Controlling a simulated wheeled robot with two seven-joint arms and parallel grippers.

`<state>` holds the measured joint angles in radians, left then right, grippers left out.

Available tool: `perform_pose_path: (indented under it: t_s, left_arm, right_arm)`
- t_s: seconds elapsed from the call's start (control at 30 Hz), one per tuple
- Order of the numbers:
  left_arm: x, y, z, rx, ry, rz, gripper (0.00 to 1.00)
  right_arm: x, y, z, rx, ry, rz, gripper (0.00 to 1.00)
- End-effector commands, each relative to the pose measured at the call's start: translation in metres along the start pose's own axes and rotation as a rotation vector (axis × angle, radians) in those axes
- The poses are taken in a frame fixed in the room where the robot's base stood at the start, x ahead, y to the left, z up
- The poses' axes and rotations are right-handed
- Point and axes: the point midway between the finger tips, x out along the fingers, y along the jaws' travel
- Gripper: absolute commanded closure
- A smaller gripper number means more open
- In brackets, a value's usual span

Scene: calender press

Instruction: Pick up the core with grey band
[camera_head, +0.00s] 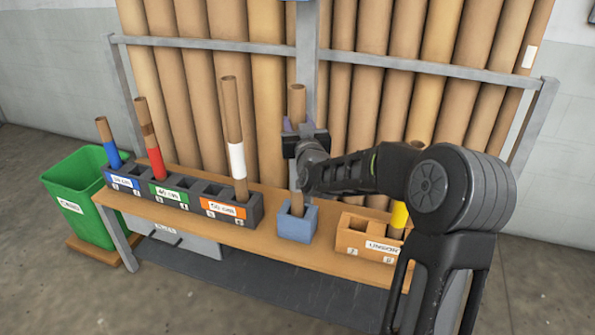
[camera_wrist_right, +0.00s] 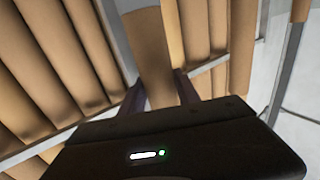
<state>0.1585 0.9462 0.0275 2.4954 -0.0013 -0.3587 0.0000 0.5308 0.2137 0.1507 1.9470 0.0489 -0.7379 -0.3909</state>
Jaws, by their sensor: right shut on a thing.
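A brown cardboard core (camera_head: 297,102) stands upright, its lower end in the opening of a small blue block (camera_head: 296,228) on the bench. My right gripper (camera_head: 298,127) is shut on its upper part, and the core's top sticks out above the fingers. The gripper and wrist cover part of the core, and I cannot make out a grey band on what shows. In the right wrist view the core (camera_wrist_right: 150,50) stands between the two fingers (camera_wrist_right: 160,90). My left gripper is not in view.
Cores with blue, red and white bands stand in a dark numbered rack (camera_head: 180,198) at left. A wooden holder (camera_head: 362,238) with a yellow-banded core (camera_head: 399,216) is at right. A green bin (camera_head: 80,195) stands far left. Large tubes (camera_head: 268,90) line the back behind a metal rail.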

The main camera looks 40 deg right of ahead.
Motion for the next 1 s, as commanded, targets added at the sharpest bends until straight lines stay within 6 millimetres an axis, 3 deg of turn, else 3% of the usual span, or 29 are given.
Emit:
perform_pose_path:
  t_s: [0.4, 1.0]
  left_arm:
    - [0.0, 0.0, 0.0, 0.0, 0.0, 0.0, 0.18]
    - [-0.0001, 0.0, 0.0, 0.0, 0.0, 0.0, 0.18]
  right_arm:
    - [0.0, 0.0, 0.0, 0.0, 0.0, 0.0, 1.0]
    - [0.0, -0.0001, -0.0008, 0.0, 0.001, 0.0, 1.0]
